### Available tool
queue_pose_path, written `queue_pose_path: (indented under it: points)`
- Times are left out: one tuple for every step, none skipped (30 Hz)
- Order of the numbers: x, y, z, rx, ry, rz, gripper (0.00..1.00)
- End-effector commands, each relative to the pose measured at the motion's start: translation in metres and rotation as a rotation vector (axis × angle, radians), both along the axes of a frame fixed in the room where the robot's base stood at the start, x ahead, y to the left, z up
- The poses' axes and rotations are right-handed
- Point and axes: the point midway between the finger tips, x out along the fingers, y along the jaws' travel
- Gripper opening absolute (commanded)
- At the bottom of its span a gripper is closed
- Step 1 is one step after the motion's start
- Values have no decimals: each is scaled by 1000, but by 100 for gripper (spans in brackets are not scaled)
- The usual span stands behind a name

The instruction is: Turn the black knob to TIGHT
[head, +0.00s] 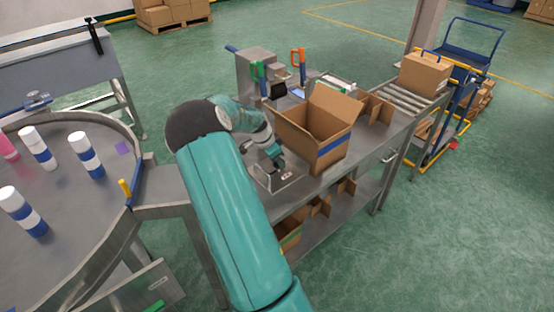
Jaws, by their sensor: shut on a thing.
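My gripper (275,157) is at the end of my teal arm, over the near left part of the steel bench (376,152). It is low, just left of the open cardboard box, above a small clear-walled fixture (283,181). It is small in the head view and partly covered by my wrist. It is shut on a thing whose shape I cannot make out. I cannot pick out the black knob or any TIGHT mark; both may be hidden by my gripper and wrist.
The open cardboard box (322,135) stands close to the right of my gripper. At left, a round steel table (85,225) carries several white-and-blue cans (87,155). A roller conveyor (405,93) is at far right.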

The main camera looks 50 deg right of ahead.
Motion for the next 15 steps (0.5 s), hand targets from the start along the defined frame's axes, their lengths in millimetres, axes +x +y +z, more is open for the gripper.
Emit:
queue_pose_path:
  points:
    - [0,0,-1,1,2,-12,16]
    - [0,0,-1,1,1,-17,16]
    - [0,0,-1,2,1,-24,16]
    - [0,0,-1,2,1,-27,16]
    - [0,1,-1,2,1,-30,16]
    - [0,1,-1,2,1,-32,16]
    - [0,1,-1,1,1,-34,16]
    - [0,1,-1,1,0,-35,16]
    - [0,1,-1,1,0,-36,16]
    - [0,1,-1,1,1,-36,16]
    - [0,1,-1,2,-1,-36,16]
    - [0,1,-1,2,-1,-36,16]
    - [0,1,-1,2,-1,-36,16]
    - [0,1,-1,2,-1,-36,16]
    - [0,1,-1,2,-1,-36,16]
